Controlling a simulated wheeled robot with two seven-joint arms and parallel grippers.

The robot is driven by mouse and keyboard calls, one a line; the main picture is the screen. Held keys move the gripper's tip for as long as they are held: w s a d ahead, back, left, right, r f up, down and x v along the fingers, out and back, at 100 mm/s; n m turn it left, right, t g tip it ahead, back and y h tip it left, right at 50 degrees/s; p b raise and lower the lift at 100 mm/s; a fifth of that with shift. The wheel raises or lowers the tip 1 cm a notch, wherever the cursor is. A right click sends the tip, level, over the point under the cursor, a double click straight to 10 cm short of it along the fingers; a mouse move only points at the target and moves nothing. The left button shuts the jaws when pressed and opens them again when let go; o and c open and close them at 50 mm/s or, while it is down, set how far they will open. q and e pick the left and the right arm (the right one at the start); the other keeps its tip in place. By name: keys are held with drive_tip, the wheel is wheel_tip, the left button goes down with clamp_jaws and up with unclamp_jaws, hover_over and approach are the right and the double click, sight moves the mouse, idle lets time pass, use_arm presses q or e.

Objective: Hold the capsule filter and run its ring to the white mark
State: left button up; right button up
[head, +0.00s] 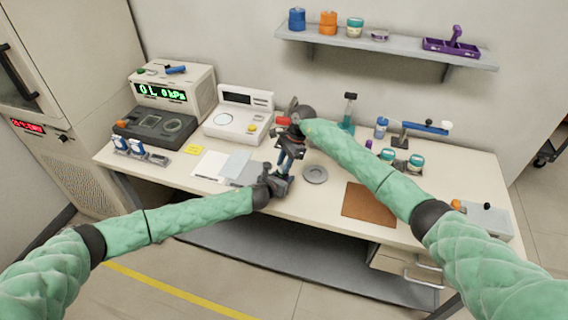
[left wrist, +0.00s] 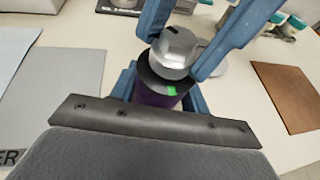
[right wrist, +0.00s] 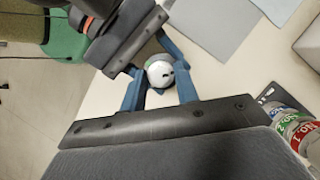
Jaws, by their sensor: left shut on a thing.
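The capsule filter (left wrist: 158,96) has a purple body, a dark ring with a green mark, and a grey domed top with a dark notch. It stands upright between the blue fingers of my left gripper (head: 283,171), which is shut on it. In the head view the filter is mostly hidden by the grippers. I cannot see a white mark.
Grey and white sheets (head: 237,163) lie left of the grippers. A round grey dish (head: 315,174) and a brown mat (head: 369,202) lie to the right. A white instrument (head: 238,117) and a pressure readout (head: 165,93) stand behind left. Labelled jars (right wrist: 290,124) show in the right wrist view.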

drive_tip(key=c, duration=0.3)
drive_tip(key=shift+m, duration=0.3)
drive_tip(key=m+t, duration=0.1)
drive_tip(key=m, duration=0.2)
drive_tip(key=shift+d+t, duration=0.1)
drive_tip(key=shift+t, duration=0.2)
drive_tip(key=m+t, duration=0.1)
drive_tip(key=m, duration=0.3)
drive_tip(key=shift+s+y, duration=0.15)
drive_tip(key=shift+y, duration=0.15)
drive_tip(key=m+t, duration=0.2)
drive_tip(key=m, duration=0.2)
drive_tip(key=shift+s+r+h, duration=0.1)
drive_tip(key=shift+h, duration=0.3)
drive_tip(key=shift+a+m+t+h, duration=0.1)
drive_tip(key=shift+m+t+h, duration=0.2)
drive_tip(key=shift+m, duration=0.75)
drive_tip(key=shift+a+m+t+h, duration=0.1)
drive_tip(key=shift+m+t+h, duration=0.15)
drive_tip(key=shift+m, duration=0.8)
drive_tip(key=shift+r, duration=0.1)
